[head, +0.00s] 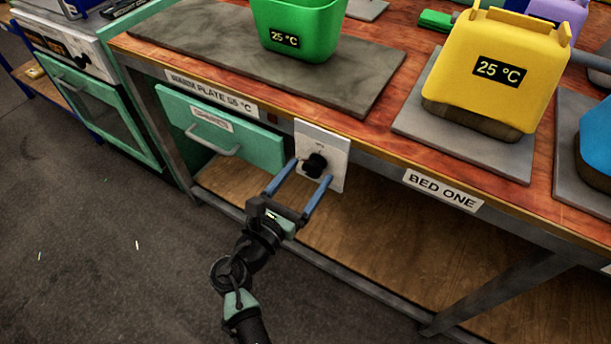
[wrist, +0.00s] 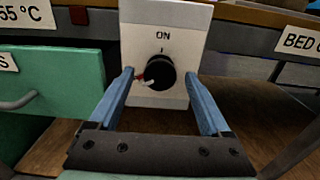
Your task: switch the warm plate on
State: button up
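The warm plate (head: 370,85) is a grey slab on the bench, with a "WARM PLATE 55 °C" label (head: 212,93) on the edge below. A white switch panel (head: 335,150) hangs under that edge and carries a black round knob (head: 315,166). In the wrist view the knob (wrist: 159,73) sits below the word "ON" and a short tick; its red-and-white pointer mark (wrist: 144,80) points left and slightly down, away from the tick. My gripper (wrist: 158,76) is open, its blue fingers to the left and right of the knob; I cannot tell whether they touch it.
A green 25 °C container (head: 300,30) stands on the warm plate. A green drawer (head: 255,145) is left of the panel. A small dark red square (wrist: 78,15) is on the edge nearby. A yellow container (head: 495,75) stands on a grey plate above "BED ONE" (head: 442,190).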

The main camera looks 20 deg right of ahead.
grip_shut()
jog(key=shift+m, duration=0.4)
jog(key=m+b, duration=0.2)
jog(key=m, duration=0.3)
jog(key=shift+f, duration=0.15)
jog(key=m+b, duration=0.3)
jog(key=m, duration=0.3)
jog(key=m+b, duration=0.4)
jog(key=m, duration=0.2)
jog(key=shift+f+b, duration=0.1)
jog(key=shift+b, duration=0.3)
jog(key=m+b, duration=0.3)
jog(key=m, duration=0.1)
jog(key=shift+m, duration=0.4)
jog(key=shift+m+b, duration=0.6)
jog(key=shift+b, duration=0.05)
jog(key=shift+r, duration=0.2)
